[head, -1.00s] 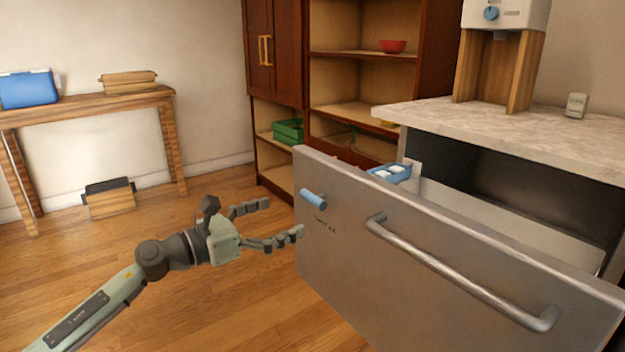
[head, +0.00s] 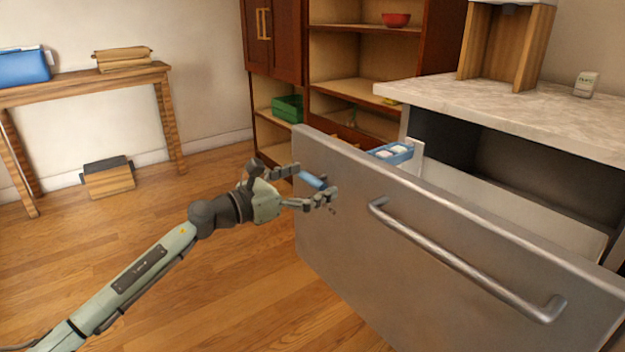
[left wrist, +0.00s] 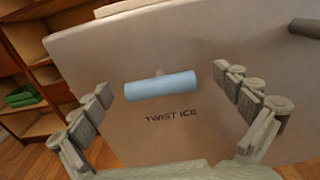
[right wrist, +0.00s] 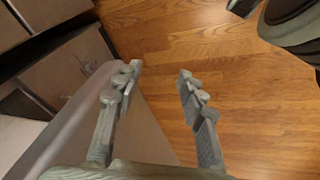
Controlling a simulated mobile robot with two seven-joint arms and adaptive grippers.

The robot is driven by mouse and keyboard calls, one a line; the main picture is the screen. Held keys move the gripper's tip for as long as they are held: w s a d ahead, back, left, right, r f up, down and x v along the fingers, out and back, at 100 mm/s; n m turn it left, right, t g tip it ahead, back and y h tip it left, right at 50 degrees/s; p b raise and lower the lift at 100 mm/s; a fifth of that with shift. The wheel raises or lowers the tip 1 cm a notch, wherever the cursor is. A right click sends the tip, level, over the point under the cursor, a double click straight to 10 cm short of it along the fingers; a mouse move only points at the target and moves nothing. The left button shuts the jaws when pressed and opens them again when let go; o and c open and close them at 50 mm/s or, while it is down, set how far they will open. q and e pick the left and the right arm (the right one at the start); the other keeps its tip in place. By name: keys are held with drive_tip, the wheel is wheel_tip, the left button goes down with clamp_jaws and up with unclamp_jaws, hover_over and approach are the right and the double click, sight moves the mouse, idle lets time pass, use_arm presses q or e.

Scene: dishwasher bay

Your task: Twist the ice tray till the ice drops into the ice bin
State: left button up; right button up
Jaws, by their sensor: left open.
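A blue twist handle (head: 312,180) sticks out of the drawer front (head: 400,230) near its left end. In the left wrist view the handle (left wrist: 162,86) lies level above the words "TWIST ICE". My left gripper (head: 316,184) is open, with its fingers on either side of the handle; I cannot tell whether they touch it. The blue ice tray (head: 405,158) with white ice shows behind the drawer's top edge. The ice bin's inside is mostly hidden by the front. My right gripper (right wrist: 158,75) is open and empty beside a grey panel, above the floor.
A metal bar handle (head: 460,255) juts from the drawer front to the right of the twist handle. A pale counter (head: 520,112) overhangs the drawer. Shelves (head: 350,90) stand behind.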

use_arm(q)
drive_tip(key=c, duration=1.1)
drive_tip(key=shift+c, duration=0.2)
